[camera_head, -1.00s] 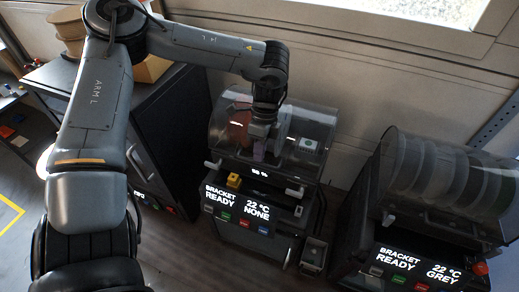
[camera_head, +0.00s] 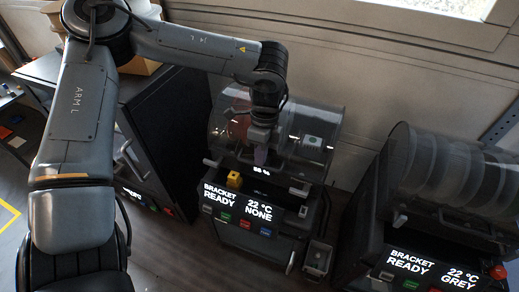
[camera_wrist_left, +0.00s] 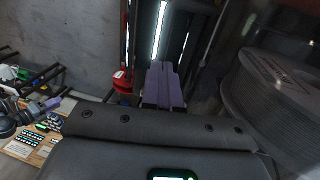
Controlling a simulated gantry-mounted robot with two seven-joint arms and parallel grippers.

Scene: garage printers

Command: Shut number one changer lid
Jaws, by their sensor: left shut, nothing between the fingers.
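The middle printer's changer has a clear curved lid (camera_head: 318,128) over its spool bay. The lid lies over the bay, but I cannot tell whether its front edge is fully down. A dark reddish spool shows dimly behind the lid at its left. My left gripper (camera_head: 261,156) points down at the lid's front, just above the printer's readout; contact cannot be made out. Its purple fingers (camera_wrist_left: 163,86) are shut and empty in the left wrist view. No number label is readable on the changer.
The middle printer's panel (camera_head: 238,208) reads NONE, with a yellow cube (camera_head: 234,179) above it. A second printer (camera_head: 425,262), reading GREY, stands at right under a covered spool changer (camera_head: 440,170). A dark cabinet (camera_head: 160,125) stands at left. A small bin (camera_head: 318,258) sits between the printers.

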